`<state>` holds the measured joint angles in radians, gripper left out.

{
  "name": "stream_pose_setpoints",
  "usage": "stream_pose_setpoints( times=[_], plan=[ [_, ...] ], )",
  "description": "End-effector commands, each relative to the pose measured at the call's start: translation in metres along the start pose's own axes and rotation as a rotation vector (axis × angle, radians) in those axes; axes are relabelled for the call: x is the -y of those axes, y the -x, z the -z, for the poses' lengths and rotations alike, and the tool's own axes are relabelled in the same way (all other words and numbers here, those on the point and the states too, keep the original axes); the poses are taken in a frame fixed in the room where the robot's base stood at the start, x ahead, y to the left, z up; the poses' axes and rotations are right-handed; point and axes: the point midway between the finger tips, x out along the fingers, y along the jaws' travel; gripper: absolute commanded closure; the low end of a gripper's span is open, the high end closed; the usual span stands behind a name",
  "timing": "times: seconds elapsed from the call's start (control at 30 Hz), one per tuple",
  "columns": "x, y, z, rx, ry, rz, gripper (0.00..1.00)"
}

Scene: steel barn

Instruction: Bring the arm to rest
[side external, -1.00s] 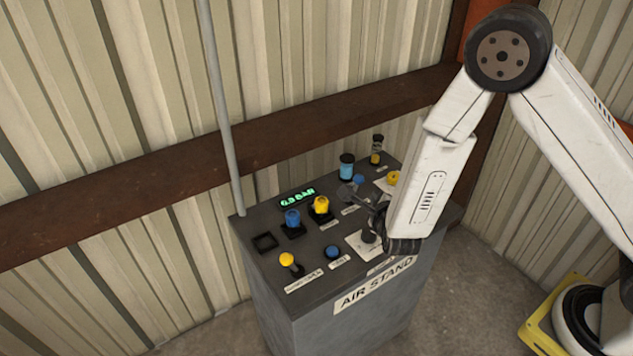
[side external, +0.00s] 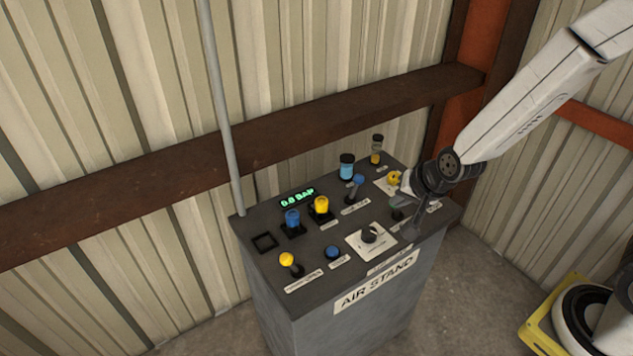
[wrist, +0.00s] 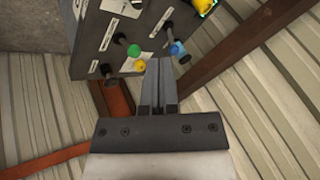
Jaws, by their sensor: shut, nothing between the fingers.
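My arm reaches in from the upper right.
The panel carries a blue knob (side external: 292,218), a yellow knob (side external: 321,205), a yellow-topped lever (side external: 288,261), a blue button (side external: 332,252), a black dial (side external: 369,235) and a blue-topped lever (side external: 357,183). A grey pole (side external: 222,110) stands behind. A rusty beam (side external: 130,170) crosses the wall.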

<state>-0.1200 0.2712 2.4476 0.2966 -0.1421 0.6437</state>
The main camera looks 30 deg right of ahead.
Motion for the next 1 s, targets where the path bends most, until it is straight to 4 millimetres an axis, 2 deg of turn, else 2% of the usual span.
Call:
stream_pose_setpoints(
  times=[0.3, 0.5, 0.67, 1.0],
  plan=[
    [-0.043, 0.048, -0.01, 0.189, 0.553, -0.108, 1.0],
    [-0.064, 0.067, -0.013, 0.274, 0.769, -0.148, 1.0],
    [-0.07, 0.072, -0.015, 0.3, 0.825, -0.159, 1.0],
    [-0.07, 0.071, -0.015, 0.301, 0.826, -0.159, 1.0]
  ],
)
